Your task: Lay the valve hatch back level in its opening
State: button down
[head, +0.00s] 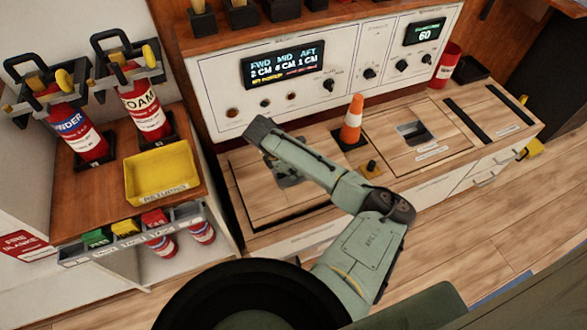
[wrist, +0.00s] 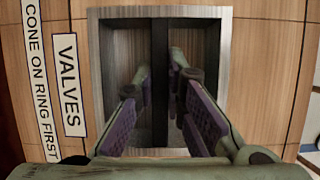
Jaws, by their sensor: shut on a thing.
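The valve hatch (head: 250,196) is the wooden panel at the left of the counter in the head view. A dark gap shows along its front edge, so it does not look flush there. In the wrist view its wood face (wrist: 265,60) carries the VALVES label (wrist: 68,85) beside a recessed metal pull with a dark bar (wrist: 160,60). My gripper (wrist: 160,82) has its fingers inside the recess, one on each side of the bar, and is shut on it. In the head view my arm covers part of the hatch and most of the gripper.
An orange cone (head: 352,120) stands upright on the counter behind my arm. A second hatch (head: 385,135) lies further right. A yellow bin (head: 161,175) and two extinguishers stand left. The control panel (head: 220,85) rises behind.

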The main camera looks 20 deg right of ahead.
jog(key=shift+f+b, duration=0.8)
jog(key=shift+f, duration=0.85)
jog(key=c, duration=1.9)
grip_release()
jog(key=o, duration=0.3)
jog(key=v, duration=1.2)
jog(key=shift+s, duration=0.1)
